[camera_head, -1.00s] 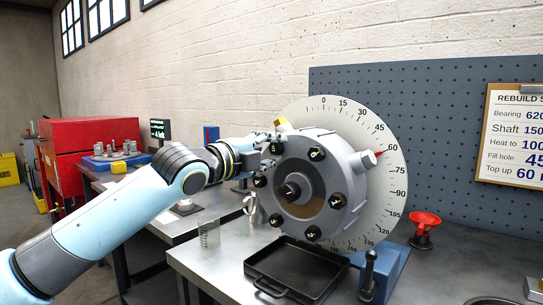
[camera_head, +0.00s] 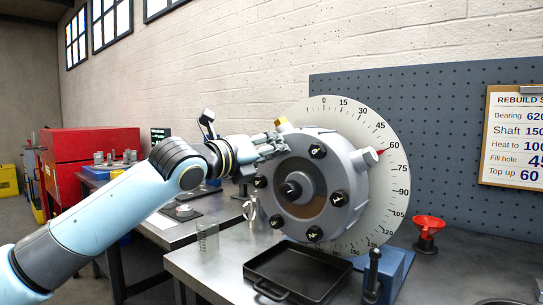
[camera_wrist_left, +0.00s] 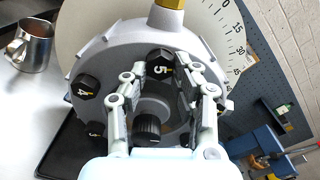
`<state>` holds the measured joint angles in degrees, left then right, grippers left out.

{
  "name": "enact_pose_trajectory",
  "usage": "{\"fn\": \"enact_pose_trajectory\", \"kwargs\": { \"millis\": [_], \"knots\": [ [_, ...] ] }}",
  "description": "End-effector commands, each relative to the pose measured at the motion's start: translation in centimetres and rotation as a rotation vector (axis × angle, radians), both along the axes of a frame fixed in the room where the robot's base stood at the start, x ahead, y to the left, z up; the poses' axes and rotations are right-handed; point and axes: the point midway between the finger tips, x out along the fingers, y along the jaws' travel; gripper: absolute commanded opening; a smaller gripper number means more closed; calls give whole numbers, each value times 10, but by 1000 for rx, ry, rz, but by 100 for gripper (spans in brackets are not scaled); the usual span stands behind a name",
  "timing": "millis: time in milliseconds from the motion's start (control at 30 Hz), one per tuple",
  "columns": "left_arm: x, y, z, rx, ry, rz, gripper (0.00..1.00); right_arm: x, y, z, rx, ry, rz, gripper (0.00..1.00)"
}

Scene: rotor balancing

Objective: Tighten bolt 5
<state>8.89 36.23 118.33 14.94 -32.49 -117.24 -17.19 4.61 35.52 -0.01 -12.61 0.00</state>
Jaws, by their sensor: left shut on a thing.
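The grey round housing (camera_head: 300,222) stands upright in front of a white degree dial (camera_head: 395,175). Black numbered bolts ring its face. Bolt 4 (camera_wrist_left: 87,87) sits to the left. My right gripper is not in view.
A black tray (camera_head: 262,283) lies below the housing. A brass plug (camera_head: 282,124) sticks up close to my left gripper. A metal jug (camera_wrist_left: 32,44) is at upper left in the wrist view.

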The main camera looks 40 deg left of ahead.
Motion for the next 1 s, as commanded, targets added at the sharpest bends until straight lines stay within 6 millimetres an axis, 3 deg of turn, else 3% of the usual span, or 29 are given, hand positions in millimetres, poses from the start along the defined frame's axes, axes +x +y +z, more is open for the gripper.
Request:
{"fn": "enact_pose_trajectory", "kwargs": {
  "millis": [400, 900, 933, 1000],
  "knots": [
    [0, 1, -4, 160, -5, 0, 0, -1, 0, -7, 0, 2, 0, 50],
    [0, 1, -4, 177, -5, 1, 0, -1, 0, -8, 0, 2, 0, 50],
    [0, 1, -4, 177, -5, 1, 30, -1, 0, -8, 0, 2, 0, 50],
    [0, 1, -4, 177, -6, 0, 39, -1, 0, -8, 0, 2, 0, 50]
  ]
}}
